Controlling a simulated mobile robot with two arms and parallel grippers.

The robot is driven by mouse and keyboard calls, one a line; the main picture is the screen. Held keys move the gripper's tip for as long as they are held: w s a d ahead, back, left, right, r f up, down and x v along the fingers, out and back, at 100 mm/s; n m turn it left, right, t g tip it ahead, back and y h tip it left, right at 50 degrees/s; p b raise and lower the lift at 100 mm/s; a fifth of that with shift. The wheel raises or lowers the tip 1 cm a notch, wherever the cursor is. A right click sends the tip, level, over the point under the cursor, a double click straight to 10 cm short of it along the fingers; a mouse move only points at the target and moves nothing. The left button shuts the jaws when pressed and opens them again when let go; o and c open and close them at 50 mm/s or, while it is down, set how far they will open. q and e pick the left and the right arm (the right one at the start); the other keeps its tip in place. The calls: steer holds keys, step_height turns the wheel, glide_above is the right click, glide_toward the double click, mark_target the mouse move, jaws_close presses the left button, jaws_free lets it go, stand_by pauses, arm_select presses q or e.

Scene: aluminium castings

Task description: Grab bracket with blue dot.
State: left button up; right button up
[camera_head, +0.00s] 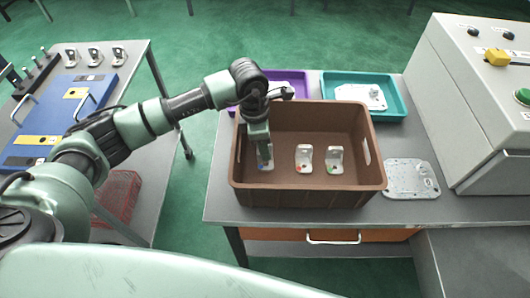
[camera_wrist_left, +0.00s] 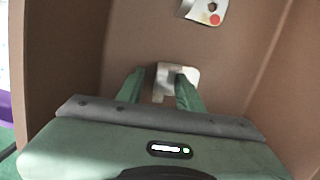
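Three pale metal brackets stand in the brown crate (camera_head: 310,195). The leftmost bracket (camera_head: 266,163) shows a blue dot near its foot and is partly hidden by my left gripper (camera_head: 262,148). My left gripper reaches down into the crate at this bracket. In the left wrist view the two green fingers (camera_wrist_left: 160,92) are apart, and the bracket (camera_wrist_left: 178,75) shows at their tips, partly behind the right finger. I cannot tell whether the fingers touch it. The middle bracket (camera_head: 304,157) has a red dot, and the right one (camera_head: 334,159) a green dot. My right gripper is not in view.
Crate walls surround the gripper. Behind the crate are a purple tray (camera_head: 300,80) and a teal tray (camera_head: 394,104) with a metal part. A metal plate (camera_head: 411,178) lies right of the crate, beside a grey control cabinet (camera_head: 450,90). A side table with a blue fixture (camera_head: 50,125) is left.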

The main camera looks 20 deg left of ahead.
arm_select(q)
jaws_close()
steer(key=shift+r, duration=0.15)
